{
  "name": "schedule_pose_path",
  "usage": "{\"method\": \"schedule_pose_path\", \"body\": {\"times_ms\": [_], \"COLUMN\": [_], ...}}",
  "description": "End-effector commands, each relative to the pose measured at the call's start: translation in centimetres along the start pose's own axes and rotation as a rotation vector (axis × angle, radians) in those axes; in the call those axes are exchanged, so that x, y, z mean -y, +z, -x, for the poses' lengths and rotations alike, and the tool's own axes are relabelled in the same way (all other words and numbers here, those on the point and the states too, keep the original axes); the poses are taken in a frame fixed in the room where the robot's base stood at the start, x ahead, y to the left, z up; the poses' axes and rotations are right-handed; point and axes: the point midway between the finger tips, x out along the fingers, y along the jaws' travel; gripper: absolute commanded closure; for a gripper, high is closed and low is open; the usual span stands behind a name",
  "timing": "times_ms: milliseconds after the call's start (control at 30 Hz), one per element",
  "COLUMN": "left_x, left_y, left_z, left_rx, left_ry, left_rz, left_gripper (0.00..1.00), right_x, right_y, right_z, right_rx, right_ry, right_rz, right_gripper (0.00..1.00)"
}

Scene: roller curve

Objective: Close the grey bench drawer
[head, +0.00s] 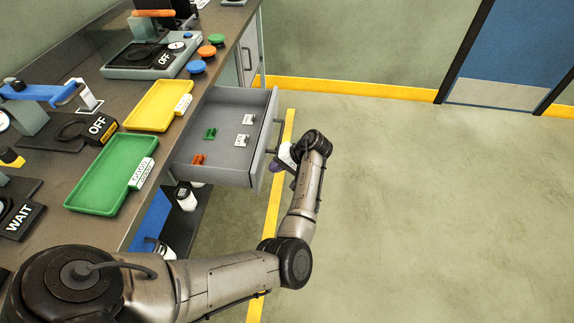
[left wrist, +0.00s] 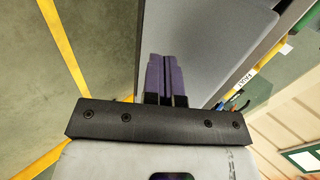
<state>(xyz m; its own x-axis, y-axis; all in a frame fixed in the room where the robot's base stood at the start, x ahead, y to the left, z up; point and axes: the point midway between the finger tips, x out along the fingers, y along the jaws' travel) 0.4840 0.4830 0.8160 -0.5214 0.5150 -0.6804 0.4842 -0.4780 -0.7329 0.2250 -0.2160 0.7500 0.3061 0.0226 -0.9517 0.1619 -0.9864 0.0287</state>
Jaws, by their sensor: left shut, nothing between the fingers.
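The grey bench drawer (head: 228,164) is pulled out from under the bench, open towards the right in the head view. Its front panel carries a dark bar handle (head: 278,121). Several small clips lie inside, including a green one (head: 209,133) and an orange one (head: 198,159). My left gripper (head: 275,168) is just outside the drawer front, near its lower end. Its purple fingers (left wrist: 164,75) are shut and empty, beside a large grey surface (left wrist: 212,45) in the left wrist view. I cannot tell whether they touch it. My right gripper is out of view.
The bench top (head: 205,105) holds a yellow tray (head: 158,105), a green tray (head: 105,180) and several coloured buttons. Bottles (head: 186,197) stand on a shelf below the drawer. Open floor (head: 430,200) lies to the right, with a blue door (head: 520,50) behind.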

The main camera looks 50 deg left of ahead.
Motion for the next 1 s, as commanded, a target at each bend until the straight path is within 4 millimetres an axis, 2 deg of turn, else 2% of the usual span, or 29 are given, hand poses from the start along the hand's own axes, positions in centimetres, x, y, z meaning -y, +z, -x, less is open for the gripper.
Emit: {"method": "schedule_pose_path", "body": {"times_ms": [233, 733, 867, 1000], "left_x": [1.2, 1.6, 2.3, 3.6], "left_y": [0.0, 0.0, 0.0, 0.0], "left_z": [-1.4, -1.6, -1.9, -2.9], "left_rx": [-0.001, 0.000, 0.000, -0.006], "left_ry": [-0.001, -0.001, -0.003, -0.004], "left_rz": [-0.001, -0.001, -0.002, -0.008], "left_gripper": [1.00, 1.00, 1.00, 1.00], "right_x": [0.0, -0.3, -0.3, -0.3], "right_y": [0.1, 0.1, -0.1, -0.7], "right_z": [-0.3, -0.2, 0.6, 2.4], "right_rx": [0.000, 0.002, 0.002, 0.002], "right_ry": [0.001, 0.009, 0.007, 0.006], "right_rz": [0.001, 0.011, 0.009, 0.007], "right_gripper": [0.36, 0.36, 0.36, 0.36]}}
